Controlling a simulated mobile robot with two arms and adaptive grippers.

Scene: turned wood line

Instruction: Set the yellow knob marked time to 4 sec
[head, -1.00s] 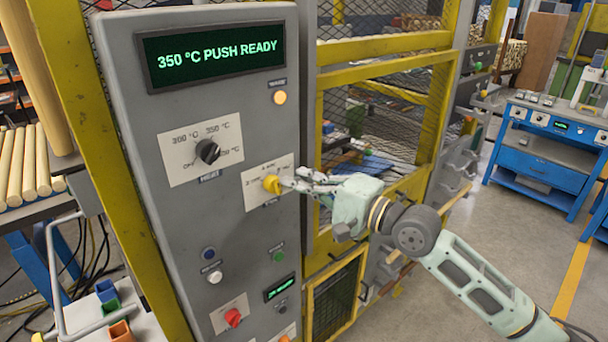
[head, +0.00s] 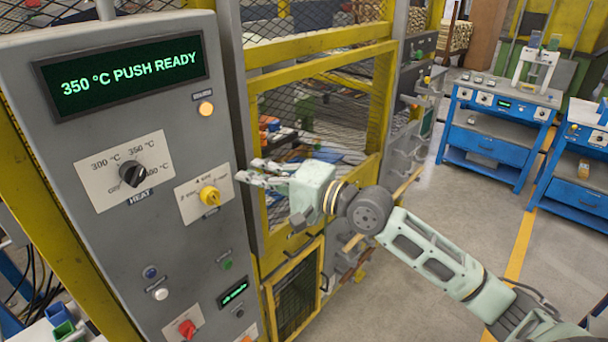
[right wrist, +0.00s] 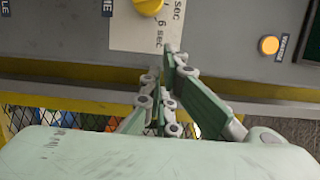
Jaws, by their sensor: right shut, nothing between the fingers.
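The yellow knob (head: 209,196) sits on a white plate (head: 188,207) with several sec markings, on the grey control panel. Where its pointer aims is too small to tell. My right gripper (head: 243,173) is shut and empty, just right of the plate and apart from the knob. In the right wrist view the knob (right wrist: 148,5) is cut off at the top edge, with the "6 sec" mark beside it, and the shut fingers (right wrist: 165,68) are below the plate. My left gripper is not in view.
The display (head: 125,75) reads "350 °C PUSH READY". A black heat knob (head: 132,174) is left of the yellow one, and an orange button (head: 206,109) is above it. A yellow mesh guard frame (head: 318,58) stands right of the panel.

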